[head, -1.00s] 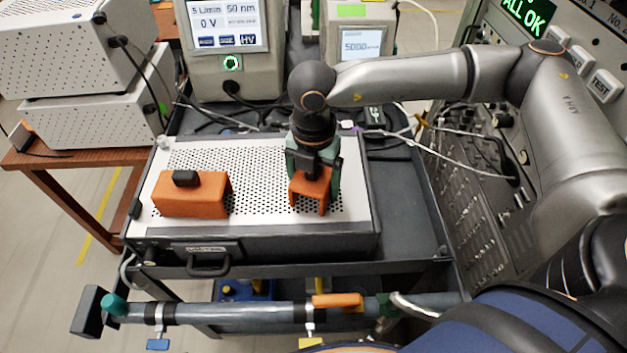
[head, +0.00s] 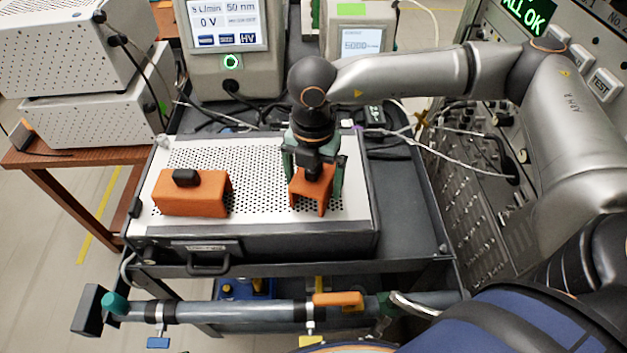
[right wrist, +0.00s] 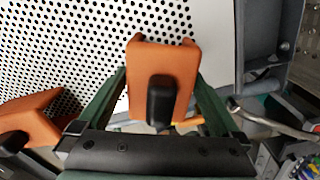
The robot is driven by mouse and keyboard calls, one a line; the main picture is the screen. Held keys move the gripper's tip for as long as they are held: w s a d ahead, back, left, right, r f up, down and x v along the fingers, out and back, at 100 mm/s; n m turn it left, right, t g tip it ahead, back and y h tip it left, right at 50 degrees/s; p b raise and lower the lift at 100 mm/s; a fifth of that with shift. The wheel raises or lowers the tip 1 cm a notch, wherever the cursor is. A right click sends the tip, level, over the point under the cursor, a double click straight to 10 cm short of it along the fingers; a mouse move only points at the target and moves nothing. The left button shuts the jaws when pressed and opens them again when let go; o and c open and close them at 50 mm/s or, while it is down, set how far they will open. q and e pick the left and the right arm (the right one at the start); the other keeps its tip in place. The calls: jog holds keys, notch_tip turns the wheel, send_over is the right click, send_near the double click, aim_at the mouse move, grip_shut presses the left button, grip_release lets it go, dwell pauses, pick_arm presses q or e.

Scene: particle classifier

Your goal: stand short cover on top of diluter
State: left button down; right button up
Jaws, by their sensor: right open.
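The short orange cover (head: 310,190), with a black knob, stands upright on the white perforated top of the diluter (head: 262,190), near its right side. My right gripper (head: 314,174) is above and around this cover, its green fingers spread wide. In the right wrist view, the short cover (right wrist: 178,65) and its knob lie between the open fingers (right wrist: 161,82), with gaps on both sides. A longer orange cover (head: 200,199), also with a black knob, stands on the diluter to the left. My left gripper is not in view.
The diluter sits on a dark cart (head: 412,215). Instruments with screens (head: 228,28) stand behind it, with loose cables between. A tall instrument panel (head: 470,165) is at the right. A horizontal grey tube with clamps (head: 235,311) runs in front. The diluter's top is clear between the covers.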

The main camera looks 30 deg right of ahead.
notch_tip(320, 180, up, 11)
jog(key=shift+r+b, duration=0.15)
jog(key=shift+b, duration=0.25)
jog(key=shift+a, duration=0.1)
dwell(1.2)
